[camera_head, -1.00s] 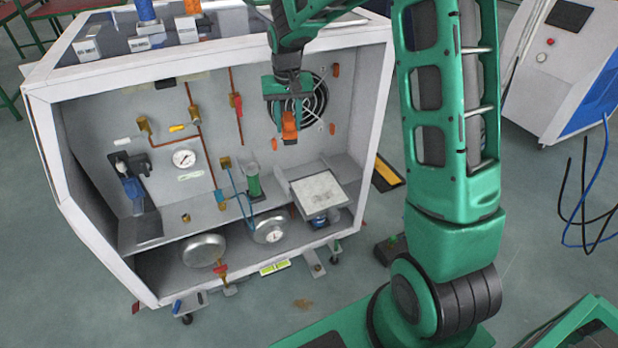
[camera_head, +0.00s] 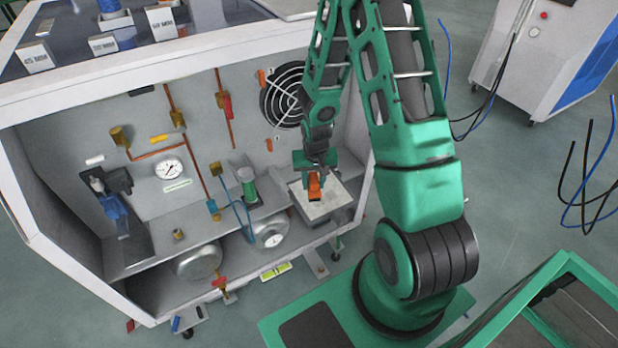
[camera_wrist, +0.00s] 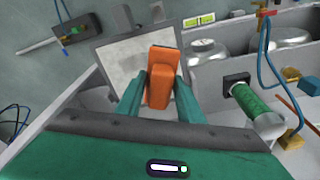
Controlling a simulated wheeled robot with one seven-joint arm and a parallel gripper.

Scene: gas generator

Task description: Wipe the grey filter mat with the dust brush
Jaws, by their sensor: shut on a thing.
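My gripper (camera_head: 315,178) is shut on the orange dust brush (camera_head: 314,187) and holds it over the grey filter mat (camera_head: 328,207). The mat is a pale, mottled grey square in a darker frame at the right end of the cabinet's shelf. In the wrist view the brush (camera_wrist: 160,78) stands between the two green fingers (camera_wrist: 158,95), in front of the mat (camera_wrist: 118,62).
A green cylinder (camera_head: 248,188) and a blue hose (camera_head: 240,217) stand left of the mat. A round fan grille (camera_head: 283,95) is on the back wall. Two metal tanks (camera_head: 198,262) lie below the shelf. The cabinet's white side wall (camera_head: 357,150) is close on the right.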

